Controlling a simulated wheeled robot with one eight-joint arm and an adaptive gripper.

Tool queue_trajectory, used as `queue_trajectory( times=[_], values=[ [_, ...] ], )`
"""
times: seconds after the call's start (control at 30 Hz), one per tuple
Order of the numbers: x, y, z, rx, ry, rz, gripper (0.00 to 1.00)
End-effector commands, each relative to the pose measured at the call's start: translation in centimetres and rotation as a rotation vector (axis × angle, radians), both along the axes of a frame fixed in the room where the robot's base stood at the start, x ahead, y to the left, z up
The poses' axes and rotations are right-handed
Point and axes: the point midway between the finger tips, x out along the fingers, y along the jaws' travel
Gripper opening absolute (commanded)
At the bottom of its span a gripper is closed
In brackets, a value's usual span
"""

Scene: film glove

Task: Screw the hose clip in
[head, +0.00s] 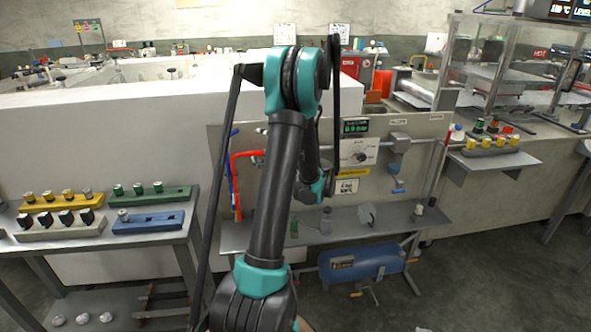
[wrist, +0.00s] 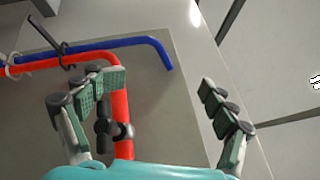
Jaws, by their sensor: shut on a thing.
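The red hose (wrist: 118,98) bends down past my gripper in the wrist view. A dark hose clip with a screw knob (wrist: 122,131) sits at the hose, low and close to my palm. In the head view the red hose (head: 246,154) shows left of my arm, at the test panel.
A blue pipe (wrist: 128,42) runs above the red hose, with a thin dark rod near it. A panel (head: 415,160) with a shelf (head: 345,222) stands behind my arm, over a blue tank (head: 362,262). Left, a bench (head: 160,240) holds coloured racks of fittings. Floor at right is clear.

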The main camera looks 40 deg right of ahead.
Motion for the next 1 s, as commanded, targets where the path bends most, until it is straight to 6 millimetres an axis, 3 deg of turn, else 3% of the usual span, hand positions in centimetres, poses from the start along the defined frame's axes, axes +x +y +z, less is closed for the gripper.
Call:
queue_trajectory(
  times=[0.1, 0.2, 0.43, 0.5, 1.0],
  values=[
    [-1.2, -1.2, 0.4, 0.008, -0.016, -0.019, 0.58],
    [-1.8, -1.5, 0.1, 0.008, -0.016, -0.021, 0.63],
    [-3.0, -2.1, -0.4, 0.007, -0.016, -0.024, 0.55],
    [-3.3, -2.3, -0.6, 0.007, -0.016, -0.024, 0.35],
    [-6.0, -2.9, -1.9, 0.004, -0.012, -0.014, 0.35]
  ],
)
